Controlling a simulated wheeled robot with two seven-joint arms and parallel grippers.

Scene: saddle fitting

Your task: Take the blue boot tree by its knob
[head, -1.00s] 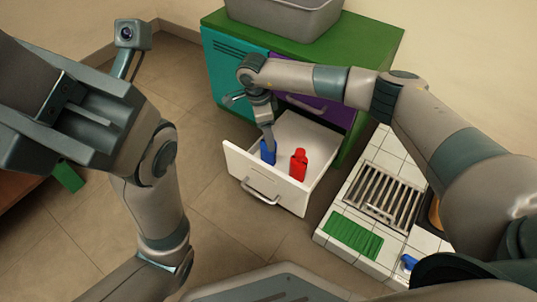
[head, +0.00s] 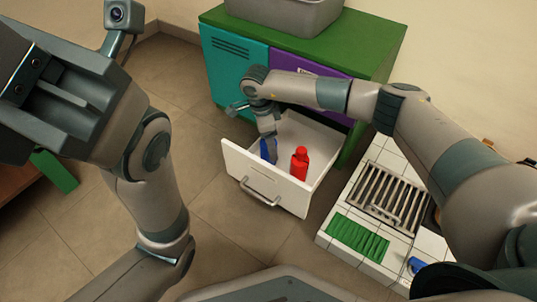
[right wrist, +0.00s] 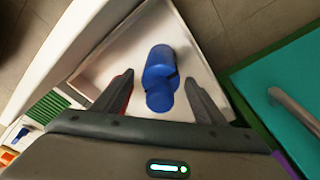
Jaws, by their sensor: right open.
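The blue boot tree (head: 270,151) stands in the open white drawer (head: 238,164), partly hidden by my right gripper (head: 267,133) in the head view. In the right wrist view the boot tree (right wrist: 160,62) has its round knob (right wrist: 159,97) toward the camera. My right gripper (right wrist: 160,80) is open, one finger on each side of the knob, with gaps showing. My left arm is at the left of the head view, beside its raised camera; its fingers cannot be made out.
A red boot tree (head: 300,164) stands close to the right of the blue one. The drawer walls surround both. A grey bin (head: 290,15) sits on the green cabinet top (head: 365,35).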

